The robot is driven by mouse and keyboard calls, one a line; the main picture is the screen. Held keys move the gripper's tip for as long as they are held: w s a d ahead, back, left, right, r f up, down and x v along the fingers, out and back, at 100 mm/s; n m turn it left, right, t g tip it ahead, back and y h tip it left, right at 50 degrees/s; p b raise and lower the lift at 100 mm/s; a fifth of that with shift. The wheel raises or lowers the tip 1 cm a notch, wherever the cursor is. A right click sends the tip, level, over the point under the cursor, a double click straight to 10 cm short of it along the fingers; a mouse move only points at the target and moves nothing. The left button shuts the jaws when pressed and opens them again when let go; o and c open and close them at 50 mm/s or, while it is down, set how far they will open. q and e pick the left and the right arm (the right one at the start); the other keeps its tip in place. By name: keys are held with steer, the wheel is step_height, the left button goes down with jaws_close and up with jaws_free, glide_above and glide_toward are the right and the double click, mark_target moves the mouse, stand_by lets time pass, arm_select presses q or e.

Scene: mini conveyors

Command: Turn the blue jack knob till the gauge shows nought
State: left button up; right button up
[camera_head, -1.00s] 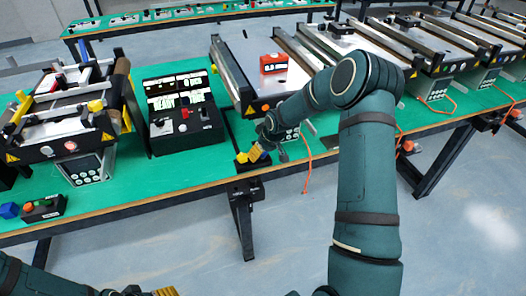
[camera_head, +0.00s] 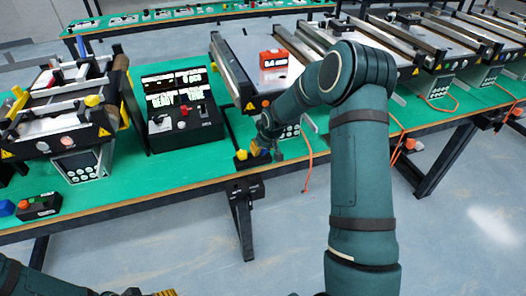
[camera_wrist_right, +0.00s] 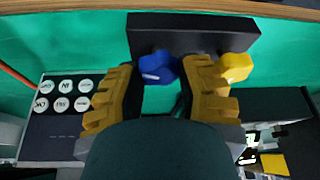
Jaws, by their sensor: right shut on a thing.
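The blue jack knob (camera_wrist_right: 158,67) sits in front of a dark block in the right wrist view, between the yellow-padded fingers of my right gripper (camera_wrist_right: 160,88). The gripper is shut on it. A yellow knob (camera_wrist_right: 234,67) is on the same block, just outside the right-hand finger. In the head view my right gripper (camera_head: 262,150) is at the table's front edge and mostly hides the blue knob. The red gauge (camera_head: 274,60) stands on the conveyor behind; its display seems to read 0.4 mm. Only the yellow tip of my left gripper (camera_head: 164,293) shows at the bottom edge.
A black control box (camera_head: 182,110) with lit displays stands left of my right gripper. A small conveyor (camera_head: 65,110) is farther left, and more conveyors (camera_head: 430,50) stand to the right. A button panel (camera_wrist_right: 66,98) is beside the gripper. An orange cable (camera_head: 308,160) hangs over the edge.

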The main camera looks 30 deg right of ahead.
steer(key=shift+a+f+m+b, duration=0.1)
steer(key=shift+m+b, duration=0.25)
steer(key=shift+m, duration=0.25)
steer(key=o, duration=1.2)
steer(key=v, duration=1.2)
steer(key=shift+w+a, duration=0.1)
steer(key=shift+a, duration=0.1)
